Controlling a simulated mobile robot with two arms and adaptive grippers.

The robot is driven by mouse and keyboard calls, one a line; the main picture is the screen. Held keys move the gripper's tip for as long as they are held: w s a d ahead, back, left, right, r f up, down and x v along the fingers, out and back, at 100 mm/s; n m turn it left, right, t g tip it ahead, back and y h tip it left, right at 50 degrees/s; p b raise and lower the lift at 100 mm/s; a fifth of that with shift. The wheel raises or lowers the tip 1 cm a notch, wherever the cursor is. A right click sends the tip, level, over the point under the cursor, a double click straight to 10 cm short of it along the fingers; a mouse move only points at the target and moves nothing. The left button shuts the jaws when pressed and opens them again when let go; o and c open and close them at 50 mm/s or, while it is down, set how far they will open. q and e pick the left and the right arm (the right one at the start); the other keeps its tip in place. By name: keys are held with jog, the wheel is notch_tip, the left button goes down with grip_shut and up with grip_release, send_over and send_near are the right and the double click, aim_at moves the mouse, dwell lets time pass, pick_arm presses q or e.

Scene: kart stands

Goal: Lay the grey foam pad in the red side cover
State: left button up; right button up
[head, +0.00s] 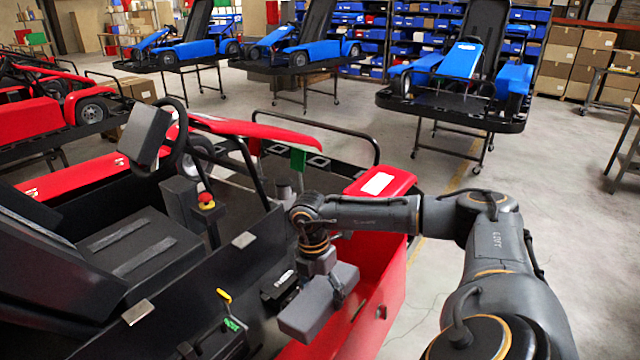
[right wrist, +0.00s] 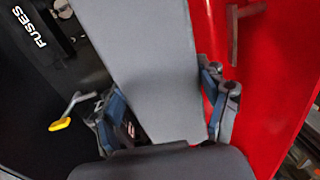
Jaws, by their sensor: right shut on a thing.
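The grey foam pad (head: 304,318) is a flat, blocky slab held by my right gripper (head: 334,284). In the right wrist view the pad (right wrist: 150,65) lies between the two fingers (right wrist: 165,108), which close on its sides. The red side cover (head: 390,290) runs along the kart's near right side. The pad hangs over the border between the cover and the kart's black body. The cover's red surface (right wrist: 275,70) also shows to the right of the pad in the right wrist view. Whether the pad touches the cover cannot be told. My left gripper is not in view.
A black fuse box marked FUSES (right wrist: 40,30) and a yellow-tipped lever (right wrist: 60,124) are left of the pad. The kart's seat (head: 130,240), steering wheel (head: 175,140) and red stop button (head: 206,201) stand further left. Blue karts (head: 460,75) are on stands behind.

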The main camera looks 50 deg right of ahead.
jog(key=shift+s+f, duration=0.15)
jog(key=shift+f, duration=0.55)
pick_arm(q)
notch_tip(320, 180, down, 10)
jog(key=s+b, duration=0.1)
jog(key=b, duration=0.8)
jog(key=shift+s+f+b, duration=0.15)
jog(key=shift+b, duration=0.2)
pick_arm(e)
jog(key=shift+s+d+f, duration=0.1)
jog(key=shift+s+f, duration=0.2)
jog(key=shift+f, duration=1.9)
jog(key=shift+s+a+f, duration=0.1)
jog(key=shift+s+f, duration=0.25)
jog(key=shift+f, duration=1.9)
jog(key=shift+s+d+f, duration=0.1)
jog(key=shift+s+f, duration=0.2)
jog(key=shift+f, duration=1.9)
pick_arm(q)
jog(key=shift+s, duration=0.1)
pick_arm(e)
jog(key=o, duration=1.1)
jog(key=shift+r, duration=0.1)
jog(key=r, duration=0.4)
jog(key=w+r, duration=0.1)
jog(key=r, duration=0.6)
jog(key=shift+w+r, duration=0.35)
